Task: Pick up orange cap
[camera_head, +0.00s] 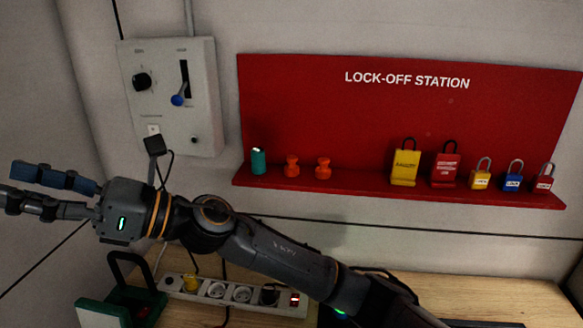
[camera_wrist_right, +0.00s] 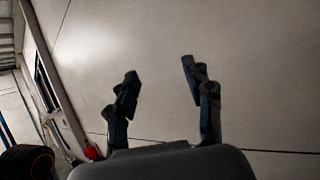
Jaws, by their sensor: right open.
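Two small orange caps, one (camera_head: 292,166) on the left and one (camera_head: 323,168) on the right, stand upright side by side on the ledge of the red lock-off board (camera_head: 330,110) in the head view. My right arm reaches in from the lower right. Its gripper (camera_head: 12,184) is at the far left of that view, well left of the caps and a little lower in the picture. It is open with nothing between its fingers, and in the right wrist view (camera_wrist_right: 158,75) it faces bare wall. No orange cap is recognisable in the wrist view. My left gripper does not show.
A teal cylinder (camera_head: 259,161) stands left of the caps. A grey control box (camera_head: 172,98) hangs on the wall. A power strip (camera_head: 240,294) lies on the wooden bench below my arm.

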